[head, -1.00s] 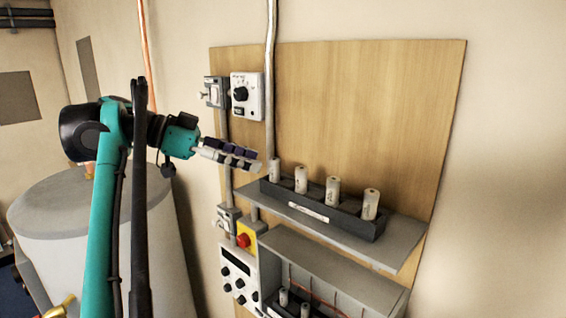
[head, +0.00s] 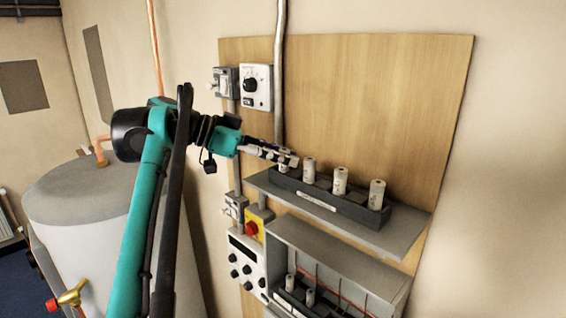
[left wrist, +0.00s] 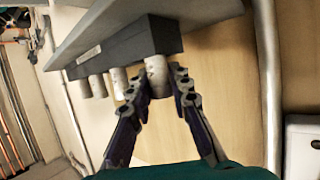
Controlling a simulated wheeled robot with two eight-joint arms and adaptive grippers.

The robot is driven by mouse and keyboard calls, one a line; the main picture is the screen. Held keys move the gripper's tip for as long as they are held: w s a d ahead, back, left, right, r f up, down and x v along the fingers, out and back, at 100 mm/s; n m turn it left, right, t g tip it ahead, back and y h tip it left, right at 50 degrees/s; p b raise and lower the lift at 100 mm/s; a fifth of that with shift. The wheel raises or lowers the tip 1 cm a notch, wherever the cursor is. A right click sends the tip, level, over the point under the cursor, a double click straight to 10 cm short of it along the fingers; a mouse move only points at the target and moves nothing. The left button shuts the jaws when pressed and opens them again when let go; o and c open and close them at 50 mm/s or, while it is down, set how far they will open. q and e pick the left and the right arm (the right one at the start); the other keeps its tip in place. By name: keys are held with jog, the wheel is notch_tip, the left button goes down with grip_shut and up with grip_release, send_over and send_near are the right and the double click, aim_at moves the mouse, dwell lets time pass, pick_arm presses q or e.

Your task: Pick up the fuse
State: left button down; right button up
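Several pale cylindrical fuses stand upright in a dark holder (head: 328,204) on a grey shelf. My left gripper (head: 288,160) is at the leftmost fuse in the head view and largely hides it. In the left wrist view this nearest fuse (left wrist: 157,78) sits between the two fingertips of my left gripper (left wrist: 158,84), one finger on each side. The fingers are apart, and I cannot make out firm contact with the fuse. The other fuses (head: 309,170) stand free to the right in the head view. My right gripper is not in view.
The shelf (head: 408,238) juts from a wooden board (head: 400,100). Below it is an open grey box (head: 335,245) with more fuses and red wires. A dial unit (head: 256,86), a conduit and a red-button box (head: 254,228) are close by. A white tank (head: 80,205) stands left.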

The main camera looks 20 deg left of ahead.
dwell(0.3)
pick_arm(q)
jog(key=shift+r, duration=0.5)
jog(key=r, duration=0.2)
jog(key=d+r, duration=0.1)
jog(key=shift+s+r, duration=0.3)
jog(key=shift+r, duration=0.05)
jog(key=s+d+r, duration=0.4)
jog(key=d+r, duration=0.2)
jog(key=d, duration=0.3)
jog(key=shift+s+d+r+b, duration=0.15)
jog(key=shift+s+d+b, duration=0.15)
jog(key=shift+b, duration=0.1)
jog(key=shift+a, duration=0.1)
